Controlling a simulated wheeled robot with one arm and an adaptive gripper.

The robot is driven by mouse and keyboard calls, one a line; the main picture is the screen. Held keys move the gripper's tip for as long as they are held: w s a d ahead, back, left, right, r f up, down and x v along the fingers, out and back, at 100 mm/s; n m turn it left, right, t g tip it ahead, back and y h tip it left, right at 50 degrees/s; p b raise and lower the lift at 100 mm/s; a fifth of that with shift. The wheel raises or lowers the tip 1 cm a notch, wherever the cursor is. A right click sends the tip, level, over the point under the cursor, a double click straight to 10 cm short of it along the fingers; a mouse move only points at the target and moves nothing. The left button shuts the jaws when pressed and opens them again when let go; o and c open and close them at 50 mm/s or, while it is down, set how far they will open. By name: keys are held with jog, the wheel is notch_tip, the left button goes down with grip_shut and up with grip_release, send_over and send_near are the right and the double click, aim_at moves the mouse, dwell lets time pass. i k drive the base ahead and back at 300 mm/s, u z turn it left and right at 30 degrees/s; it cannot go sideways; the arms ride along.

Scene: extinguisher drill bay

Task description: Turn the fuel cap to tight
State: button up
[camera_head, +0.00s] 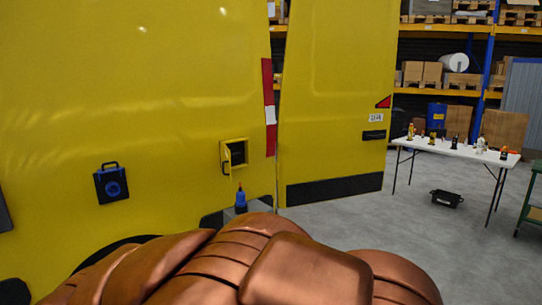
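A yellow van fills the left and middle of the view. On its side is a black square panel (112,183) with a handle-like loop on top and a round blue part (113,188) on its face. This may be the fuel cap, but I cannot be sure at this size. To its right, a small yellow-framed box (234,154) with a dark recess and a handle sits on the van. Any cap inside it cannot be made out. My copper-coloured arm crosses the bottom of the view. My gripper is not visible.
A blue bottle-like object (240,200) stands on a grey surface by the van, just beyond my arm. A white folding table (457,150) with several small items stands at right, a black crate (446,199) under it. Shelving is behind. Grey floor between is clear.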

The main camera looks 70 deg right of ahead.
aim_at(235, 154)
jog(key=z, duration=1.95)
jog(key=i, duration=0.5)
jog(key=z, duration=1.95)
jog(key=i, duration=1.2)
jog(key=u, duration=3.1)
